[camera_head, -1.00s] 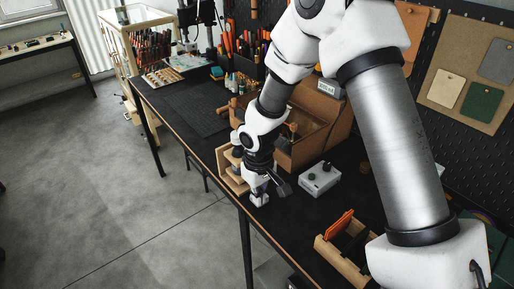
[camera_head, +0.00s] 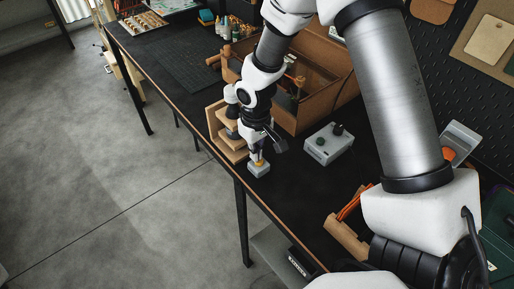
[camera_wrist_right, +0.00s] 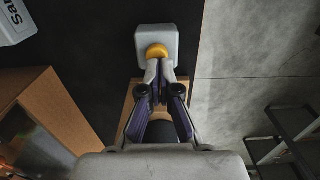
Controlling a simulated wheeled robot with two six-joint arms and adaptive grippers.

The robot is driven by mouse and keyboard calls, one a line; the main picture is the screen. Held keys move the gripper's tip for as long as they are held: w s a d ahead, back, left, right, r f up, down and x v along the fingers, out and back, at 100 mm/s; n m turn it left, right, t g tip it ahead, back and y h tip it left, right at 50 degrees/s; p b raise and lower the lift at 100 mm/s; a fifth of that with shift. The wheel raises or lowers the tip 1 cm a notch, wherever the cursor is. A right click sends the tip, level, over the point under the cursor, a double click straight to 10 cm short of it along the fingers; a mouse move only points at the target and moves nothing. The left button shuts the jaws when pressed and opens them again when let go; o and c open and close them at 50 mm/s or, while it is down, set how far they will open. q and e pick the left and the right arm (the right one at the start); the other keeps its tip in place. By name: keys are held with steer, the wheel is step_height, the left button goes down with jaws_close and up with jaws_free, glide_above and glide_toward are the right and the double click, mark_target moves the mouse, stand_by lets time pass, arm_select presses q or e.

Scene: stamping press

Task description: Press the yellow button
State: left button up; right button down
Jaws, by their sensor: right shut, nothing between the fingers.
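The yellow button (camera_head: 260,162) sits on top of a small light grey box (camera_head: 259,170) at the front edge of the dark table. My right gripper (camera_head: 256,156) is shut and empty, pointing down at the button with its tips beside it. In the right wrist view, the rounded yellow button (camera_wrist_right: 156,50) shows on the grey box (camera_wrist_right: 155,35). The closed fingertips (camera_wrist_right: 160,66) are right at the button's near edge and overlap it slightly. I cannot tell whether they touch it. My left gripper is not in view.
A wooden stamping press (camera_head: 226,142) stands just left of the button box, close to my right wrist. A grey control box (camera_head: 328,144) with knobs lies to the right. A brown open case (camera_head: 318,105) stands behind. A wooden holder (camera_head: 347,238) is at the front right.

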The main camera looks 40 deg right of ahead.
steer(key=shift+s+d+r, duration=0.1)
steer(key=shift+s+r, duration=0.2)
steer(key=shift+s, duration=0.15)
steer(key=shift+s+d+r, duration=0.1)
steer(key=shift+s, duration=0.25)
steer(key=shift+w+f+b, duration=0.35)
steer(key=shift+w+f, duration=0.15)
steer(key=shift+f, duration=0.35)
steer(key=shift+s+r, duration=0.2)
steer(key=shift+s, duration=0.05)
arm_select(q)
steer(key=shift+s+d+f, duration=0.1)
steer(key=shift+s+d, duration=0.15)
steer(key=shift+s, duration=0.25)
arm_select(e)
steer(key=shift+w+r, duration=0.1)
steer(key=shift+r+p, duration=0.35)
steer(key=shift+p, duration=0.05)
steer(key=shift+r+p, duration=1.05)
steer(key=shift+r, duration=0.55)
arm_select(q)
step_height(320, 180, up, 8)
steer(key=p, duration=0.5)
arm_select(e)
steer(key=shift+r, duration=2.7)
